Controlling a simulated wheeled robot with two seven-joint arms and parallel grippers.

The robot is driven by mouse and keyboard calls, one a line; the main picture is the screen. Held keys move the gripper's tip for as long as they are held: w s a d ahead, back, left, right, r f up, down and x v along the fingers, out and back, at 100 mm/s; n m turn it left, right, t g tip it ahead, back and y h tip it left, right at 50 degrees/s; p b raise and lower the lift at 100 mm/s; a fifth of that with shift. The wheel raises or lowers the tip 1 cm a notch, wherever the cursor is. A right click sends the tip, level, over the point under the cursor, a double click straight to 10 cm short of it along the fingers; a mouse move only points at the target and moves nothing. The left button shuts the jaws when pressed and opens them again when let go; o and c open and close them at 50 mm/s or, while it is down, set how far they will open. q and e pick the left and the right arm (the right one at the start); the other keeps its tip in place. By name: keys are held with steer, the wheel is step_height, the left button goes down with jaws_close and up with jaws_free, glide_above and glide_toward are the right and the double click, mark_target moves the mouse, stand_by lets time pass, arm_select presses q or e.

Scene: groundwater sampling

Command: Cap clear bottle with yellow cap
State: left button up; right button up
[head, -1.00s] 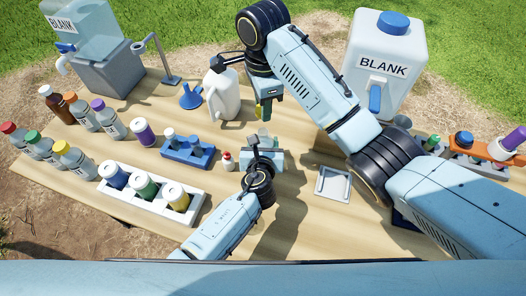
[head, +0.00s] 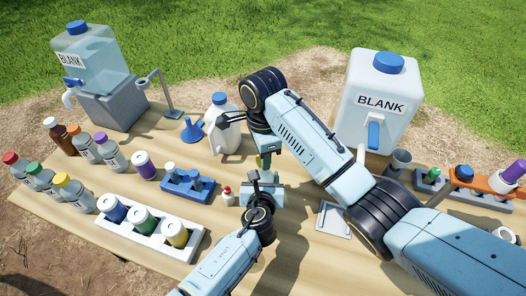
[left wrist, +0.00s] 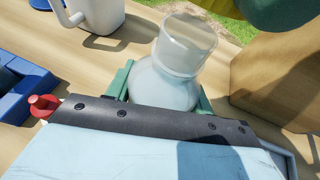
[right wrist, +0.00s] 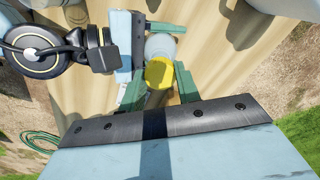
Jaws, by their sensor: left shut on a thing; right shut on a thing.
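My left gripper (left wrist: 165,95) is shut on the clear bottle (left wrist: 172,85) and holds it by the body. The bottle is roughly upright, and its bare neck (left wrist: 188,42) shows in the left wrist view. My right gripper (right wrist: 158,85) is shut on the yellow cap (right wrist: 159,73). In the head view the right gripper (head: 265,160) is just above and behind the left gripper (head: 256,182). In the right wrist view the bottle (right wrist: 160,45) lies beyond the cap. The cap appears apart from the neck. The bottle is mostly hidden in the head view.
A blue rack (head: 187,188) and a small red-capped bottle (head: 227,196) stand left of the grippers. A white jug (head: 222,135) and blue funnel (head: 192,130) stand behind. A white tray (head: 334,220) lies to the right. Three capped jars sit in a white rack (head: 150,238) at front left.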

steer(key=shift+f, duration=0.85)
steer(key=shift+f, duration=0.55)
steer(key=m, duration=0.3)
steer(key=shift+a, duration=0.15)
steer(key=m, duration=0.3)
steer(key=shift+m, duration=0.4)
steer(key=o, duration=0.9)
